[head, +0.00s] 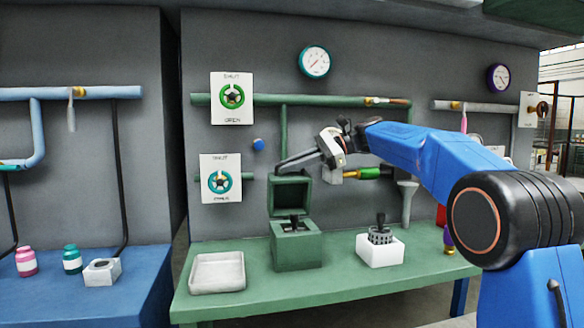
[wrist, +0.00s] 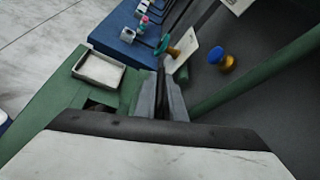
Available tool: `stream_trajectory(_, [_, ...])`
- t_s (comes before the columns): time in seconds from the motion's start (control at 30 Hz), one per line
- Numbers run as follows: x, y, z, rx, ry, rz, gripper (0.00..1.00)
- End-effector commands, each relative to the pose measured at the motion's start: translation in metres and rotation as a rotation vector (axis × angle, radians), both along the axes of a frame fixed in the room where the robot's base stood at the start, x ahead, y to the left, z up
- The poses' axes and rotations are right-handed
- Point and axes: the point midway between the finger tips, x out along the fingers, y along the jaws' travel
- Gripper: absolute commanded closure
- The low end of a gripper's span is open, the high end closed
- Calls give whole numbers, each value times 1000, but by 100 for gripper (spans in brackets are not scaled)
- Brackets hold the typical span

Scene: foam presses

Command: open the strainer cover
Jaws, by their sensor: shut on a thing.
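The strainer is a green box (head: 297,250) on the green bench, with a dark handled piece (head: 294,223) inside its open top. Its green cover (head: 290,193) stands raised and roughly upright at the back of the box. My gripper (head: 281,169) reaches in from the right, with its fingertips at the cover's top edge, shut on the cover. In the wrist view, my gripper's fingers (wrist: 161,100) lie close together with a thin dark strip between them. The exact contact is hidden there.
A white tray (head: 194,275) lies left of the strainer. A white block with a dark basket (head: 380,250) stands to the right. Handwheels on signs (head: 232,96) (head: 220,181), a blue knob (head: 258,144) and green pipes (head: 283,130) are on the wall behind.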

Motion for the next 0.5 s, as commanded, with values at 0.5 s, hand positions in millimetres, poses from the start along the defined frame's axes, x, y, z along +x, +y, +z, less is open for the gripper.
stream_trajectory(0.5, [0, 1, 0, 0, 0, 2, 72])
